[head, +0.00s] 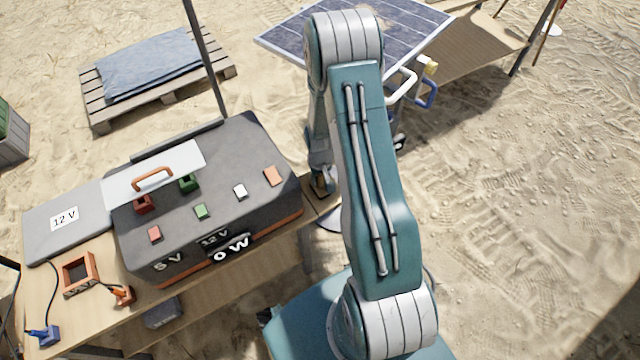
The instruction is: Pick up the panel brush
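I cannot make out the panel brush for certain. My teal arm rises through the middle of the view, bends at the top and comes down behind itself. My gripper (322,188) is small and partly hidden at the lower end, by the right end of the wooden table (205,300). Its fingers are too unclear to tell whether they are open or shut, or whether they hold anything. A tilted solar panel (283,38) stands behind the arm. White and blue handle-like parts (428,96) and a small yellowish block (429,66) show beside its lower edge.
A dark power box (262,138) with coloured switches and an orange handle fills much of the table. A grey 12 V case (85,215), an orange frame (68,288) and cable plugs lie left. A pallet (100,122) with blue cloth (150,65) stands behind. Sand at right is open.

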